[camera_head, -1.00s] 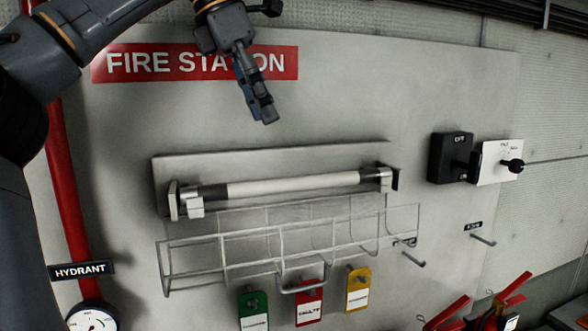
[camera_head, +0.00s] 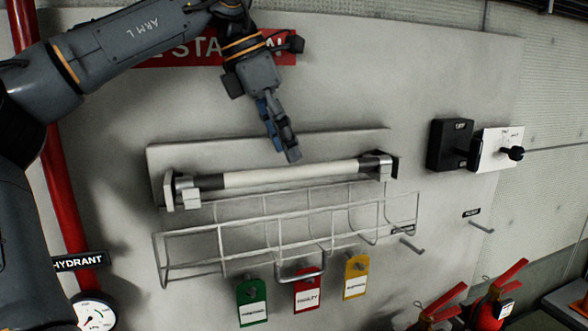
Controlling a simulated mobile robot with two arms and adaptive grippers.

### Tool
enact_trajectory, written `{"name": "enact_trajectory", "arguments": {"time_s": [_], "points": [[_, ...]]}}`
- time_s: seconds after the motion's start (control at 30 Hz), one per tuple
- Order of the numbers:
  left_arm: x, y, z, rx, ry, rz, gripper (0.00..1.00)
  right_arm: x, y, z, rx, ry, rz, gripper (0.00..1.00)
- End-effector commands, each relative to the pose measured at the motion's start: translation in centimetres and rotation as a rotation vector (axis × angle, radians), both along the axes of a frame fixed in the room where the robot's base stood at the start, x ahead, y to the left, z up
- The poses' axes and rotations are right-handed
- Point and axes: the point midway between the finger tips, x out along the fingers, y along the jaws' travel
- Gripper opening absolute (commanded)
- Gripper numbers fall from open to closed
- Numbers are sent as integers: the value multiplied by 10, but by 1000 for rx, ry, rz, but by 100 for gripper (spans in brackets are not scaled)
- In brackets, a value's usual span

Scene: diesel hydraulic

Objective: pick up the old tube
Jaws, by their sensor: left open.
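The old tube (camera_head: 275,176) is a white tube with dark ends. It sits roughly level in a grey wall fixture, with a bracket at each end. My left gripper (camera_head: 292,158) comes down from above, and its fingertips are just above the tube's middle, slightly right of centre. Its jaws are open and hold nothing. I cannot tell whether the fingertips touch the tube. My right gripper is not in view.
A wire basket (camera_head: 190,255) hangs right below the tube. Green, red and yellow tags (camera_head: 355,277) hang under it. A black switch box (camera_head: 450,145) is at the right. A red pipe (camera_head: 62,200) and gauge (camera_head: 93,314) are at the left. Red extinguishers (camera_head: 490,313) stand lower right.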

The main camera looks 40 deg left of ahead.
Motion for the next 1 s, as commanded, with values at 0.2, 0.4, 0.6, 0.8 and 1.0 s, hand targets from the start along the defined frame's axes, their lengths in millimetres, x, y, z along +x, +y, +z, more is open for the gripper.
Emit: {"name": "enact_trajectory", "arguments": {"time_s": [0.2,0.4,0.6,0.8,1.0], "points": [[10,-9,-26,-2,4,-2,49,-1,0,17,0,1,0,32],[14,-10,-36,-2,1,0,49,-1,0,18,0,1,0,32],[14,-10,-35,-1,0,0,37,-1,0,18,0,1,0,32],[14,-10,-35,-1,0,0,0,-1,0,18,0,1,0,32],[14,-10,-35,-1,0,0,0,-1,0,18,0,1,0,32]]}}
